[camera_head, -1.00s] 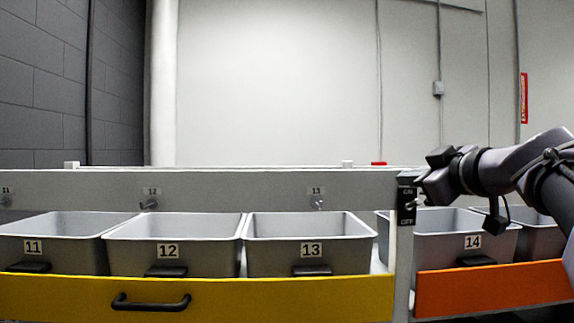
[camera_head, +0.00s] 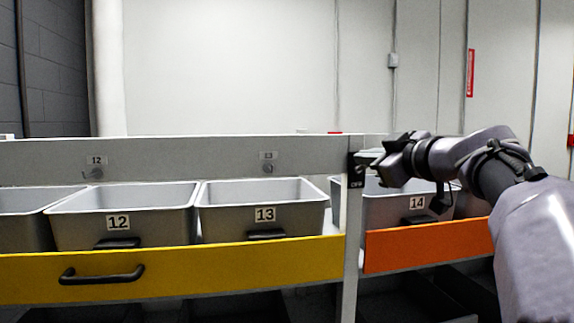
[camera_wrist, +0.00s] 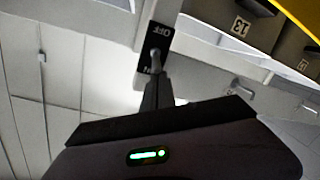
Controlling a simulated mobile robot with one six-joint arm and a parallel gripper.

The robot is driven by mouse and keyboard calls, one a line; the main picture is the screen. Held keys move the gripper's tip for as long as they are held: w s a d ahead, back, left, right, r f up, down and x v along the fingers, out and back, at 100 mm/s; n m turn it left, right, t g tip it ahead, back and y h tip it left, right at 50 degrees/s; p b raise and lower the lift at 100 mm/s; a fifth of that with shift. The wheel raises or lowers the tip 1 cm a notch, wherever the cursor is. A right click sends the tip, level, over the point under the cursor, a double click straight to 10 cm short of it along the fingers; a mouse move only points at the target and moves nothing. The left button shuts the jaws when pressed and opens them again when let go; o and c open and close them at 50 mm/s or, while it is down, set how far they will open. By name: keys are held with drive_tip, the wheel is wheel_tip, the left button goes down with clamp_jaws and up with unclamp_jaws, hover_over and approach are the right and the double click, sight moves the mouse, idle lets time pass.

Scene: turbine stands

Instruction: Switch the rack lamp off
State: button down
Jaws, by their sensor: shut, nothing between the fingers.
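A black switch plate (camera_head: 355,170) is fixed on the grey post between the yellow and orange fronts. Its OFF label shows at the lower end. In the wrist view the plate (camera_wrist: 146,57) appears upside down, with OFF at the top and the other label partly hidden. A small metal toggle lever (camera_wrist: 155,60) stands out from it. My gripper (camera_head: 370,160) is shut and empty, right at the plate. Its closed fingers (camera_wrist: 157,82) point at the lever in the wrist view; I cannot tell whether they touch it. I cannot make out the lamp itself.
Grey bins 12 (camera_head: 75,215), 13 (camera_head: 225,212) and 14 (camera_head: 385,207) stand on the rack. Below them run a yellow front (camera_head: 220,265) with a black handle and an orange front (camera_head: 400,250).

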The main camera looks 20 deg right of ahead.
drive_tip(key=shift+f+t+b, duration=0.3)
drive_tip(key=shift+f+b, duration=0.1)
drive_tip(key=shift+b, duration=0.6)
drive_tip(key=s+a+f+t+b, duration=0.1)
drive_tip(key=s+f+t+b, duration=0.1)
drive_tip(key=b, duration=1.1)
drive_tip(key=s+a+f+n+t+b, duration=0.1)
drive_tip(key=s+b, duration=0.6)
drive_tip(key=b, duration=0.7)
wheel_tip(320, 180, down, 3)
drive_tip(key=shift+s+a+r+t, duration=0.1)
drive_tip(key=shift+s+a+t, duration=0.15)
drive_tip(key=shift+t, duration=0.65)
drive_tip(key=shift+w, duration=0.1)
